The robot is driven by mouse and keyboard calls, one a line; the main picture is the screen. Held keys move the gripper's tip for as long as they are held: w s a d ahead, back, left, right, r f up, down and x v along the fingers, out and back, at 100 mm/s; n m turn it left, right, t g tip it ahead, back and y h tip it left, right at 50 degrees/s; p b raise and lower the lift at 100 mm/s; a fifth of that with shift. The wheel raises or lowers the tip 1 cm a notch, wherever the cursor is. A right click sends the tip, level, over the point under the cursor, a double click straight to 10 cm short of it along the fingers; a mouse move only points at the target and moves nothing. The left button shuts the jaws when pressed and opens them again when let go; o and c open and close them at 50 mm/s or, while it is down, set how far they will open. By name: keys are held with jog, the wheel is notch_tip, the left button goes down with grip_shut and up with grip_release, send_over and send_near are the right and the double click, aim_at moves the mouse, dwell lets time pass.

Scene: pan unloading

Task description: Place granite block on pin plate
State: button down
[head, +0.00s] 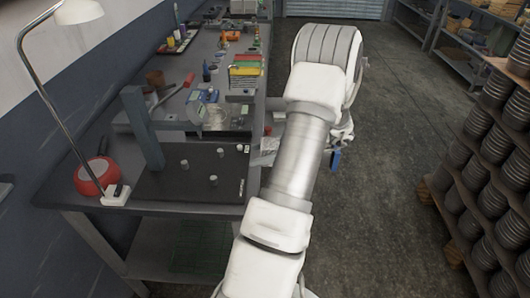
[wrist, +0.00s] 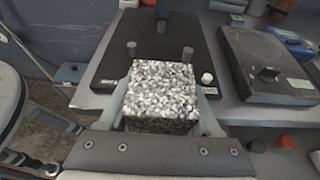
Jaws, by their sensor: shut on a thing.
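My gripper (wrist: 163,92) is shut on the granite block (wrist: 162,88), a black-and-white speckled cube, with one finger on each side of it. In the head view the granite block (head: 266,151) shows at the right edge of the bench, partly hidden by my arm. The black pin plate (head: 165,185) lies on the bench left of the block, with short grey pins standing up. In the wrist view the pin plate (wrist: 108,68) is beyond the block, which hides part of it. The block appears apart from the plate's pins.
A grey upright post (head: 143,128) stands at the plate's left side. A red-based lamp (head: 95,176) is at the bench's near left. A dark box-like device (wrist: 268,68) sits right of the plate in the wrist view. Stacked discs on a rack (head: 490,150) stand at the right.

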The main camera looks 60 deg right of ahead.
aim_at(188, 165)
jog(key=shift+b+x, duration=0.75)
jog(key=shift+x, duration=1.65)
jog(key=shift+w+a+b, duration=0.2)
jog(key=shift+w+a, duration=0.95)
jog(key=shift+w, duration=1)
jog(key=shift+w+a+b, duration=0.2)
jog(key=shift+w+a, duration=0.9)
jog(key=shift+w, duration=1.1)
jog(key=shift+w+a+b, duration=0.2)
jog(key=shift+w+a, duration=0.95)
jog(key=shift+w, duration=1)
jog(key=shift+f+b, duration=0.55)
jog(key=shift+f, duration=0.3)
jog(key=shift+f, duration=0.25)
grip_release()
jog(key=v, duration=1.7)
jog(key=shift+s+d+p, duration=0.15)
jog(key=shift+d+p, duration=0.1)
jog(key=shift+p, duration=0.05)
